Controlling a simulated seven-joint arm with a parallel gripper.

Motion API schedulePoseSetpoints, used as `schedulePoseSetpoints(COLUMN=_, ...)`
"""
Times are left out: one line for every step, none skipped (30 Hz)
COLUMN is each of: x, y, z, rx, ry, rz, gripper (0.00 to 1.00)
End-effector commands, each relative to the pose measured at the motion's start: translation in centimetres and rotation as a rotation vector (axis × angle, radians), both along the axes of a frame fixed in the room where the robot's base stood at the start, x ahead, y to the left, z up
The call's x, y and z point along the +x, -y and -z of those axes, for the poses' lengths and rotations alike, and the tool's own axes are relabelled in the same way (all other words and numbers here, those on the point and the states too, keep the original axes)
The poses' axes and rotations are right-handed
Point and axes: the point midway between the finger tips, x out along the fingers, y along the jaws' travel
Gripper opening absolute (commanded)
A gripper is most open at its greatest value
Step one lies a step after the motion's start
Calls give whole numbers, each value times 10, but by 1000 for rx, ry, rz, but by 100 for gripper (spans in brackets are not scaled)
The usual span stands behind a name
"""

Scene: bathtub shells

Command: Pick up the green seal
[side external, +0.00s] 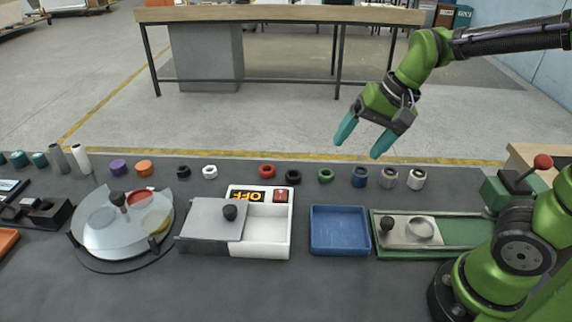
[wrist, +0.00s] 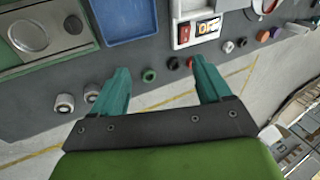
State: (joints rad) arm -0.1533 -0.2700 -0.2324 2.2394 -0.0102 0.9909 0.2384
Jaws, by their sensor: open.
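The green seal (side external: 326,175) is a small ring lying on the dark table, in the row of rings near the far edge. A black ring is left of it and a blue one right of it in the side view. The green seal also shows in the wrist view (wrist: 149,75), between my two fingertips in the picture. My gripper (side external: 358,148) is open and empty, with teal fingers pointing down. It is raised above the far edge of the table, apart from the seal. In the wrist view my gripper (wrist: 160,66) spans the middle.
Near the seal are a black ring (side external: 293,177), a red ring (side external: 267,171) and a blue ring (side external: 359,177). A blue tray (side external: 340,249) stands in front of the seal. Left of it is a white box (side external: 268,249) with a grey lid (side external: 212,216); right is a green tray (side external: 465,231).

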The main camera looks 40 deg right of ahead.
Motion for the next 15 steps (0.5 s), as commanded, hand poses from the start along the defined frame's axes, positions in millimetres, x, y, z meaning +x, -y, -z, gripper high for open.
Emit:
schedulePoseSetpoints(x=17, y=7, z=8, rx=31, ry=-76, rz=113, gripper=77)
schedulePoseSetpoints(x=26, y=12, z=12, rx=50, ry=-118, rz=195, gripper=77)
schedulePoseSetpoints(x=38, y=19, z=18, rx=72, ry=-175, rz=311, gripper=77)
schedulePoseSetpoints(x=47, y=24, z=23, rx=85, ry=-216, rz=403, gripper=77)
schedulePoseSetpoints(x=55, y=30, z=27, rx=96, ry=-255, rz=500, gripper=77)
schedulePoseSetpoints(x=67, y=38, z=34, rx=107, ry=-304, rz=636, gripper=77)
schedulePoseSetpoints(x=75, y=44, z=38, rx=113, ry=-337, rz=745, gripper=77)
schedulePoseSetpoints(x=83, y=50, z=43, rx=116, ry=-368, rz=854, gripper=77)
schedulePoseSetpoints(x=93, y=57, z=48, rx=119, ry=-399, rz=998, gripper=77)
schedulePoseSetpoints(x=100, y=62, z=51, rx=120, ry=-417, rz=1106, gripper=77)
schedulePoseSetpoints(x=107, y=67, z=54, rx=122, ry=-431, rz=1213, gripper=77)
schedulePoseSetpoints(x=115, y=73, z=57, rx=125, ry=-442, rz=1355, gripper=77)
schedulePoseSetpoints(x=121, y=77, z=58, rx=128, ry=-446, rz=1460, gripper=77)
schedulePoseSetpoints(x=126, y=80, z=59, rx=132, ry=-448, rz=1564, gripper=77)
schedulePoseSetpoints(x=133, y=85, z=59, rx=144, ry=-444, rz=1696, gripper=77)
